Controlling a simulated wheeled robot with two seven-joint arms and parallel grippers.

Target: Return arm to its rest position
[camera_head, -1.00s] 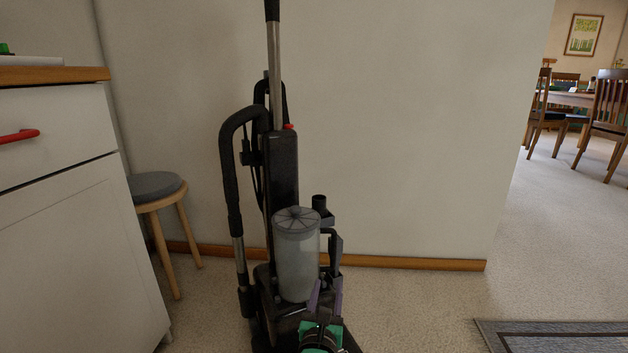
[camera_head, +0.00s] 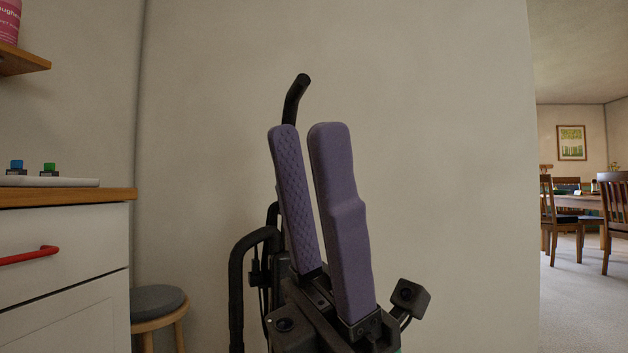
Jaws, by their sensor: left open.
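My left gripper (camera_head: 308,128) is raised in the middle of the view, with its two purple fingers pointing up. The fingers are apart with nothing between them, so it is open and empty. It stands in front of the black upright vacuum cleaner (camera_head: 239,285), hiding most of it. The vacuum's curved black handle end (camera_head: 296,92) shows above the fingers. I cannot tell whether the gripper touches the vacuum. My right gripper is out of view.
A white cabinet (camera_head: 62,285) with a red drawer handle (camera_head: 28,256) and a wooden top stands at the left. A round stool (camera_head: 157,304) is between it and the vacuum. A plain wall (camera_head: 450,150) is behind. Open floor and dining chairs (camera_head: 616,222) lie beyond at the right.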

